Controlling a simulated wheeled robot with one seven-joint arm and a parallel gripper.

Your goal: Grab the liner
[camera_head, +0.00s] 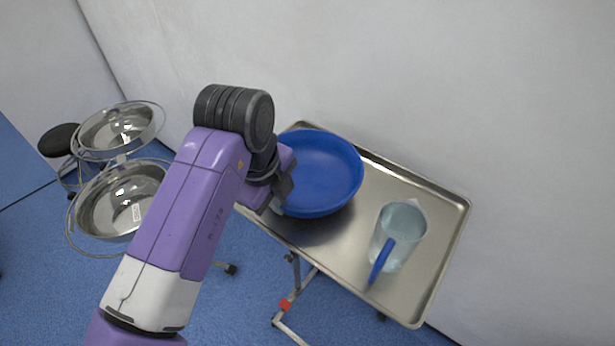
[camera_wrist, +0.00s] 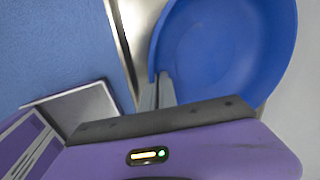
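The liner appears to be the round blue basin (camera_head: 322,172) on the left part of the metal tray table; it also fills the upper right of the wrist view (camera_wrist: 225,45). My gripper (camera_head: 277,204) is at the basin's near left rim. In the wrist view the two grey fingers (camera_wrist: 157,90) are close together with the rim between them, one finger outside and one inside the wall. They look shut on the rim. The basin sits about level, and its inside looks empty. My arm hides part of its left side in the head view.
The metal tray table (camera_head: 440,240) has a raised edge. A clear jug (camera_head: 404,236) with a blue handle stands on its right part. Two steel bowls on a stand (camera_head: 118,200) and a black stool (camera_head: 58,140) are at the left. A wall runs close behind the table.

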